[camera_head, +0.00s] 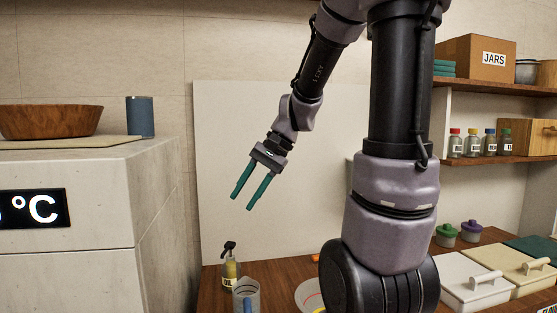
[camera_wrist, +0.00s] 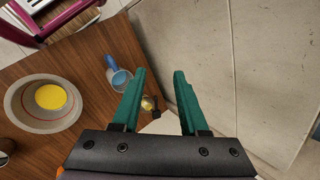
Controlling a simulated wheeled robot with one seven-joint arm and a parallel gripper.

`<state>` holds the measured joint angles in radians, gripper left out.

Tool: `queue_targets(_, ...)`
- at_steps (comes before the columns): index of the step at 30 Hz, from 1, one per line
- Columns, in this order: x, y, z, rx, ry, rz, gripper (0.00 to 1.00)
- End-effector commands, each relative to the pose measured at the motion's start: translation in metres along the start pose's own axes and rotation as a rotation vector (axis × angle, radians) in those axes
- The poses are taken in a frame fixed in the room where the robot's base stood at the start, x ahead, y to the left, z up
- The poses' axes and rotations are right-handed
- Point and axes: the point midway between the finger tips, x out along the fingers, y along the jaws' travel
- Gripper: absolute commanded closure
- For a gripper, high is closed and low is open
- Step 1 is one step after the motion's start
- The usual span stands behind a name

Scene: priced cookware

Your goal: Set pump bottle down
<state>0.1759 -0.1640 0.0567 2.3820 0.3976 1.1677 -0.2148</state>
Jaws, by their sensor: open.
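The pump bottle (camera_head: 231,272) stands upright on the wooden counter in the head view, with a black pump top, a yellowish body and a pale label.
A clear container (camera_head: 246,294) with a blue item stands close to the bottle. A grey bowl (camera_wrist: 22,108) with a yellow disc sits farther left in the wrist view. A concrete block (camera_head: 160,225) rises left of the counter. Lidded boxes (camera_head: 475,280) stand at the right.

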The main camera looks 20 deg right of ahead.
Motion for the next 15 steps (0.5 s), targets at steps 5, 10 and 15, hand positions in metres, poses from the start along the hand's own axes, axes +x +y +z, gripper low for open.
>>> queue_targets(5, -0.043, 0.011, 0.027, -0.189, 0.223, 0.062, 0.57)
queue_targets(10, -0.08, 0.022, 0.044, -0.333, 0.421, 0.089, 0.57)
queue_targets(15, -0.104, 0.029, 0.054, -0.416, 0.551, 0.093, 0.57)
